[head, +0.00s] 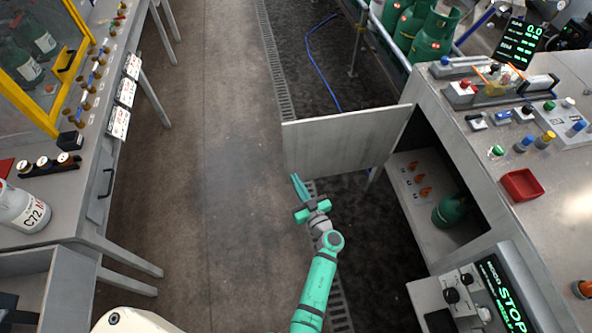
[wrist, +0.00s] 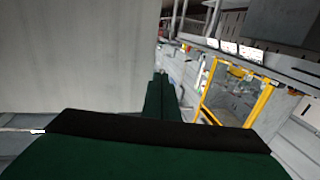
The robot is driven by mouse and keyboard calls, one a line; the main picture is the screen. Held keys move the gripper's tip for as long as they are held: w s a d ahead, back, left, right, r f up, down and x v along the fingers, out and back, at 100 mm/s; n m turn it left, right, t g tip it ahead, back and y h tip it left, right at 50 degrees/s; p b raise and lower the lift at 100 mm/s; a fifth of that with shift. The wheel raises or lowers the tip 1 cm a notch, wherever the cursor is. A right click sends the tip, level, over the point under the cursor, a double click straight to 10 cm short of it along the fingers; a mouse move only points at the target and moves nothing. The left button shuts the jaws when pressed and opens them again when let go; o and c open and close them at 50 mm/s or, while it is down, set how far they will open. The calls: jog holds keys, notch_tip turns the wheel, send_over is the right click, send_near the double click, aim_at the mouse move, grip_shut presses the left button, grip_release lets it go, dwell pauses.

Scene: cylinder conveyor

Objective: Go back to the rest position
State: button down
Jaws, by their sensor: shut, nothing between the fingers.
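My gripper (head: 299,188) is shut and empty in the head view, in front of the grey cabinet door (head: 345,143). The door stands open, swung out from the right-hand cabinet into the aisle. In the wrist view my gripper's green fingers (wrist: 160,98) are together, with the pale door panel (wrist: 75,55) filling the left side. The fingertips look very near the door; I cannot tell whether they touch it. My green arm reaches up from the bottom of the head view.
A green gas cylinder (head: 450,210) lies inside the open cabinet. A white cylinder marked C72 (head: 25,210) is on the left bench. More green cylinders (head: 432,38) stand behind a rail at the top. The aisle floor (head: 210,150) left of my arm is clear.

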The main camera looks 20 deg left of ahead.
jog(key=v, duration=0.4)
jog(key=shift+s+d, duration=0.25)
jog(key=shift+w, duration=0.1)
jog(key=s+d+r+m+t+h, duration=0.1)
jog(key=s+d+r+m+h, duration=0.2)
jog(key=s+d+r, duration=0.3)
jog(key=s+d+r+m+t+h, duration=0.1)
jog(key=s+d+r+m+h, duration=0.2)
jog(key=s, duration=1.4)
jog(key=s+d+r+m+t+h, duration=0.1)
jog(key=s+d+r+m+h, duration=0.3)
jog(key=s+d+r+h, duration=0.3)
jog(key=s+d+r, duration=0.1)
jog(key=s+d, duration=0.2)
jog(key=s, duration=0.1)
jog(key=shift+s+d+r+t+h, duration=0.2)
jog(key=shift+s+r+t+h, duration=0.1)
jog(key=shift+r+h, duration=0.1)
